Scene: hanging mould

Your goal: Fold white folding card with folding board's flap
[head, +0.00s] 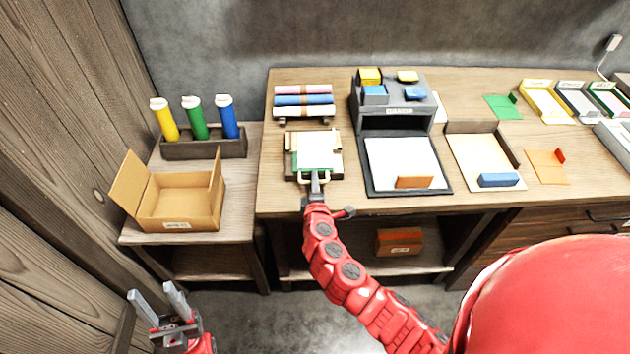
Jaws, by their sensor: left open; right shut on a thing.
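The folding board (336,172) lies near the front edge of the wooden table, left of its middle. The white folding card (318,152) lies on it, with a green strip (298,160) showing at its left. The board's flap has a pale handle (302,178) at the front side. My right gripper (315,178) is shut on this handle, and its arm reaches in from below. The flap's angle is hard to tell, and the gripper hides part of the front edge. My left gripper (158,298) is open and empty, low at the left, away from the table.
Rolled cloths (304,100) lie behind the board. An open cardboard box (178,205) and coloured tubes (194,120) stand on the left side table.

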